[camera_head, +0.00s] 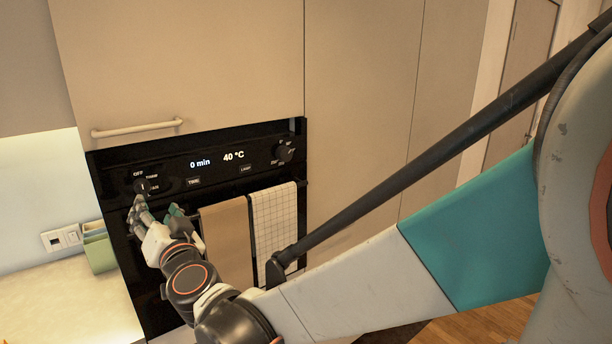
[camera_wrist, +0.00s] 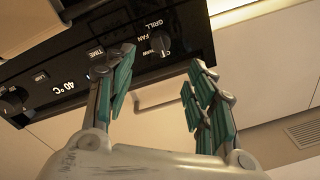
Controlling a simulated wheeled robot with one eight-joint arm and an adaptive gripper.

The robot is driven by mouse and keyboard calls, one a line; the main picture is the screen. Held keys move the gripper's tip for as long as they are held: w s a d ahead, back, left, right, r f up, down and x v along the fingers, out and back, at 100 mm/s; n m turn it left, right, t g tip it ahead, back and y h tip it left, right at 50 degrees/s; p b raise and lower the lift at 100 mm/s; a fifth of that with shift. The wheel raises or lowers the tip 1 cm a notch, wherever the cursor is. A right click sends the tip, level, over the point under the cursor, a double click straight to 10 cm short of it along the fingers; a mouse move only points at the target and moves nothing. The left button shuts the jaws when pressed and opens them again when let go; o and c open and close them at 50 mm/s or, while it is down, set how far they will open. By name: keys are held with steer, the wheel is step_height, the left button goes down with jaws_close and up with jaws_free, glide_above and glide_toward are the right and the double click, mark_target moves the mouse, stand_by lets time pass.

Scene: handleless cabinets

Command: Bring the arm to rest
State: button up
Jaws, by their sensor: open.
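My gripper (camera_head: 158,213) is at the left end of a built-in black oven's control panel (camera_head: 218,164), just below the left knob (camera_head: 146,186) in the head view. In the wrist view my gripper (camera_wrist: 160,85) has its teal-padded fingers spread apart with nothing between them. The left knob (camera_wrist: 160,43) shows beyond the fingertips there, and I cannot tell whether a finger touches it. My arm (camera_head: 350,285) reaches across from the right side of the head view.
A brown towel (camera_head: 226,240) and a checked towel (camera_head: 275,222) hang on the oven front. A cabinet door with a bar handle (camera_head: 137,128) is above. A counter (camera_head: 60,300) with a green box (camera_head: 98,247) lies left. Tall flat cabinets (camera_head: 360,110) stand right.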

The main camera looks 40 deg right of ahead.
steer(key=s+a+f+n+g+y+b, duration=0.1)
steer(key=s+f+n+g+y+b, duration=0.45)
steer(key=s+f, duration=0.55)
steer(key=s+d+f+g+h+b, duration=0.4)
steer(key=s+d+f+g+h, duration=0.2)
steer(key=s+d+f, duration=0.4)
steer(key=s+f, duration=0.2)
steer(key=s, duration=0.2)
steer(key=shift+s+d+n, duration=0.3)
steer(key=shift+d+n, duration=0.05)
steer(key=shift+f, duration=0.1)
stand_by(0.5)
